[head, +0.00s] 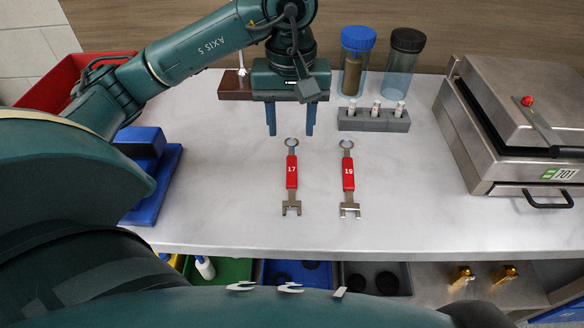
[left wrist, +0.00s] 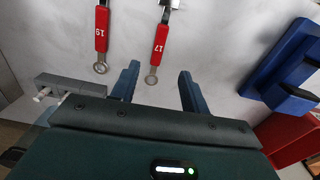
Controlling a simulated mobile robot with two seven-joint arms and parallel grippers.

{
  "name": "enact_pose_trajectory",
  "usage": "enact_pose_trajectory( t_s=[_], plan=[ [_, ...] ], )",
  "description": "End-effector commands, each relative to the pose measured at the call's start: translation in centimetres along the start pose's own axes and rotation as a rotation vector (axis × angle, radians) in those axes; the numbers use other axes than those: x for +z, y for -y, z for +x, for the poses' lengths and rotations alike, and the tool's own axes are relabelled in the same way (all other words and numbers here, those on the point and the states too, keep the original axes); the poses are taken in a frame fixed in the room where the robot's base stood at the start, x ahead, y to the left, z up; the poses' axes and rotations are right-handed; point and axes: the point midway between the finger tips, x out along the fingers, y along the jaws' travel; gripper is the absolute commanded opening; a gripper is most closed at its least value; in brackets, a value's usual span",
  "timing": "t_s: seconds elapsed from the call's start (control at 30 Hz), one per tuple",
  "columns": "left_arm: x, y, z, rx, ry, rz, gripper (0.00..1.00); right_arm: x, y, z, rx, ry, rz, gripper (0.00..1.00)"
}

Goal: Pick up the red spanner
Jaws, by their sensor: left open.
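Two spanners with red handles lie side by side on the pale table. The red spanner marked 17 (head: 291,172) is on the left in the head view, and the red spanner marked 19 (head: 348,174) is to its right. In the left wrist view, spanner 17 (left wrist: 159,45) shows just beyond the fingers and spanner 19 (left wrist: 101,30) is to its left. My left gripper (head: 291,132) is open and empty, with its blue fingers pointing down near the ring end of spanner 17. My right gripper is not in view.
A grey rack (head: 374,120) with small vials stands behind spanner 19. A blue-lidded jar (head: 353,75) and a black-lidded jar (head: 401,70) stand behind it. A steel machine (head: 520,130) is at right. A blue block (head: 150,175) and a red bin (head: 60,85) are at left.

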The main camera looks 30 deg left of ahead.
Motion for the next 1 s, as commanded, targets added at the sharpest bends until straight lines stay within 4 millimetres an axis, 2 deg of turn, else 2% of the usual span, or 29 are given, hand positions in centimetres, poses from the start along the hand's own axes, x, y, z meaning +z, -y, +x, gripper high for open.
enact_pose_trajectory(
  t_s=[0.03, 0.23, 0.47, 0.63, 0.8, 1.0],
  plan=[
    [0.2, 0.0, 1.3, -0.002, 0.007, 0.001, 0.45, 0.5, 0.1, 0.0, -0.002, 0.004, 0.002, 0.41],
    [0.1, 0.0, 4.6, -0.002, 0.004, -0.001, 0.45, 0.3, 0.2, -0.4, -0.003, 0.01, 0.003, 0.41],
    [0.2, 0.0, 6.3, 0.0, 0.003, 0.0, 0.45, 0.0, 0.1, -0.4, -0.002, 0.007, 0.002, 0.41],
    [0.7, 0.0, 8.6, -0.003, 0.008, 0.0, 0.45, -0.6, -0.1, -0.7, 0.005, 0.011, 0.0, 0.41],
    [0.7, -0.1, 10.7, 0.001, 0.005, 0.0, 0.45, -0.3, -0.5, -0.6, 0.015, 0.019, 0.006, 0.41],
    [0.7, -0.1, 11.2, 0.002, 0.001, 0.0, 0.45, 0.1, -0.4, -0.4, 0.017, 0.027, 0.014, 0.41]
  ],
)
